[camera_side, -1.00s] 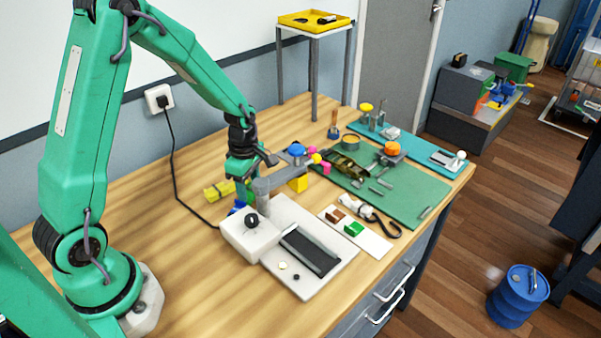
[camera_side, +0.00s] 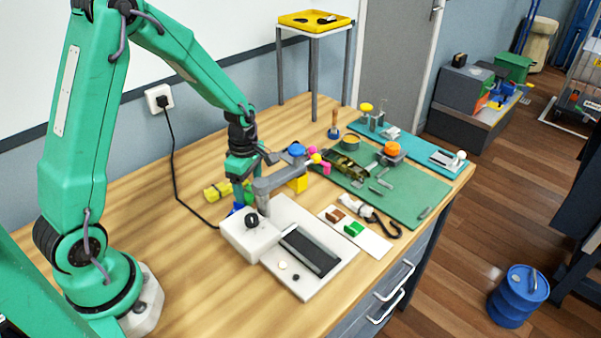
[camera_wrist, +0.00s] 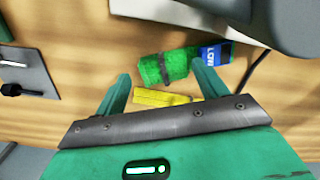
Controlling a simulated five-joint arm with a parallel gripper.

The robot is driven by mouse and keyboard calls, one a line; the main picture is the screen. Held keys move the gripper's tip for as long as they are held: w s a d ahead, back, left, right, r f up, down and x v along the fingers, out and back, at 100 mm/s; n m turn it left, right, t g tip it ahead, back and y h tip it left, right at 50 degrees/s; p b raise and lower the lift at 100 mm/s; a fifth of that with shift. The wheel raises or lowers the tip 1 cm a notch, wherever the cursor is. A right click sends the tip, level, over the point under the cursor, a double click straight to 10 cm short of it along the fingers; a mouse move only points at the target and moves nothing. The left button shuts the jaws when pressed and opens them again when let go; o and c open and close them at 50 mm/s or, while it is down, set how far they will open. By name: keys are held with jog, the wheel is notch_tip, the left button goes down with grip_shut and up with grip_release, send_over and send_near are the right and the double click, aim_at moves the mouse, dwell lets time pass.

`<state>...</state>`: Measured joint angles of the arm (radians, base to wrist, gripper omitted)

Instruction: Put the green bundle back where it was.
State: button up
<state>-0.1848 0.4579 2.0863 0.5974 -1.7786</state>
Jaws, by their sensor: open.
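The green bundle (camera_wrist: 165,67) lies on the wooden bench in the wrist view, with a dark strap around it. My gripper (camera_wrist: 161,70) is open, with one finger on each side of the bundle. The right finger is close to its right end; I cannot tell whether they touch. In the side view my gripper (camera_side: 243,193) points down at the bench behind the white machine, and the green bundle cannot be told apart from my green fingers there.
A yellow bundle (camera_side: 216,191) lies beside my gripper. A blue labelled item (camera_wrist: 214,53) adjoins the green bundle. The white machine (camera_side: 252,237) with its grey arm (camera_side: 285,177) stands close in front. A black cable (camera_side: 174,160) runs behind.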

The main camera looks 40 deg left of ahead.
aim_at(249, 191)
notch_tip(249, 191, up, 12)
jog(key=shift+f, duration=0.15)
dwell(0.5)
dwell(0.4)
jog(key=s+d+r+m+t, duration=0.2)
jog(key=s+r+m, duration=0.3)
jog(key=s+m, duration=0.3)
jog(key=s+d+r+m+t, duration=0.3)
jog(key=s+d+r+m, duration=0.2)
jog(key=m, duration=0.9)
jog(key=shift+s+r+t, duration=0.3)
jog(key=shift+s+r, duration=0.5)
jog(key=shift+s, duration=0.75)
jog(key=shift+d, duration=0.1)
